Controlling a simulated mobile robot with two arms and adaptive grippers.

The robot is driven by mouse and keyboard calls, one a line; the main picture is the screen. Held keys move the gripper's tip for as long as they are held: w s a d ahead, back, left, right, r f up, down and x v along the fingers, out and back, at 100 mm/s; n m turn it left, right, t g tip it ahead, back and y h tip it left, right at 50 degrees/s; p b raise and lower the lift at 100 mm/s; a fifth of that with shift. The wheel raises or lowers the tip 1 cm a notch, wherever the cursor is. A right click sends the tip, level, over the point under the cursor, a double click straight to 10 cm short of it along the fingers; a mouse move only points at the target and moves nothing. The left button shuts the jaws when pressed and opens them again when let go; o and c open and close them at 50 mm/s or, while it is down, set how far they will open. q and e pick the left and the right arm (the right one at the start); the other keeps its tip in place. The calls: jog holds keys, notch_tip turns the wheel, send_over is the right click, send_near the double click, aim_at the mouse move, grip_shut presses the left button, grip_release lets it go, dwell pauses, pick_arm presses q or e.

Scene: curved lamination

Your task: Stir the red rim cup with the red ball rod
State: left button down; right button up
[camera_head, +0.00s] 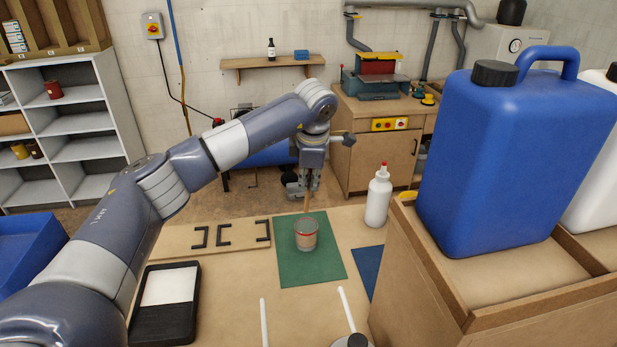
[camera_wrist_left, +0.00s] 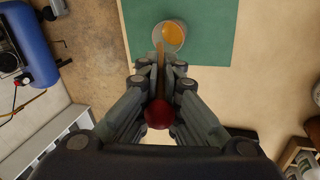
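The red rim cup (camera_head: 306,236) stands upright on a green mat (camera_head: 290,268). It is clear, with a red band near its top and tan contents; it also shows in the left wrist view (camera_wrist_left: 170,38). My left gripper (camera_head: 304,191) is above the cup, pointing down. It is shut on the red ball rod (camera_head: 306,205), a thin brown stick. The red ball (camera_wrist_left: 159,113) shows between the fingers in the left wrist view, and the stick reaches toward the cup. I cannot tell whether its tip is inside. My right gripper is not in view.
A white bottle (camera_head: 378,196) stands right of the mat. A wooden board with black handles (camera_head: 224,236) and a black tray (camera_head: 142,316) lie left. A blue jerrycan (camera_head: 500,160) in a wooden box blocks the right. Two white rods (camera_head: 264,322) show at the front.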

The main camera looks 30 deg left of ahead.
pick_arm(q)
notch_tip(320, 180, down, 12)
jog(key=b, duration=0.7)
jog(key=shift+w+a+f+b, duration=0.15)
jog(key=shift+w+a+b, duration=0.05)
jog(key=shift+w+b, duration=0.15)
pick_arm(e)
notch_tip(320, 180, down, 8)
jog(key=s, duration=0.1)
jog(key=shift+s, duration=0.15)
